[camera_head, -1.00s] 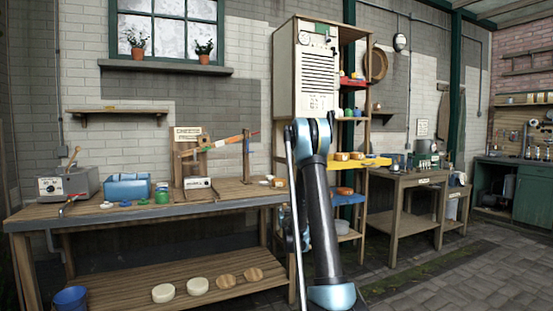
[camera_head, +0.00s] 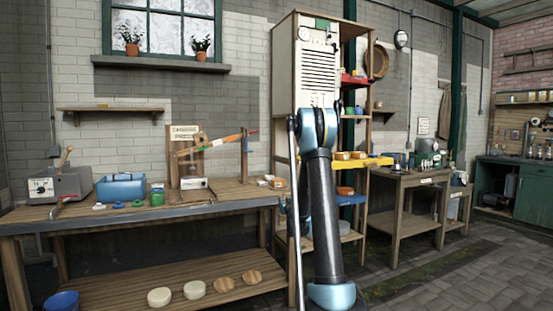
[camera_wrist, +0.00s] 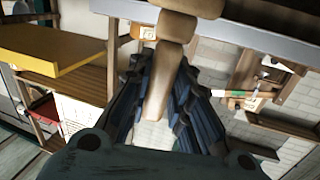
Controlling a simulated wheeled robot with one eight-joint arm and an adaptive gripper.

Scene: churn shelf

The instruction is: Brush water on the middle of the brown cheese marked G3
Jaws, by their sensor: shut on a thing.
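My gripper (camera_wrist: 158,105) has dark ribbed fingers, and in the wrist view they are closed around a tan wooden handle (camera_wrist: 172,55). The handle widens into rounded parts at the top of the picture. It looks like a brush, but I cannot see bristles. In the head view my gripper is hidden behind my own arm. Orange-brown cheeses (camera_head: 342,156) sit on the yellow shelf (camera_head: 383,161), which also shows in the wrist view (camera_wrist: 60,50).
A wooden workbench (camera_head: 225,193) on the left holds a blue tub (camera_head: 121,188) and several small items. Pale and brown rounds (camera_head: 193,290) lie on its lower board. A tall shelf unit (camera_head: 301,80) stands behind my arm. Paved floor (camera_head: 450,265) is open at the right.

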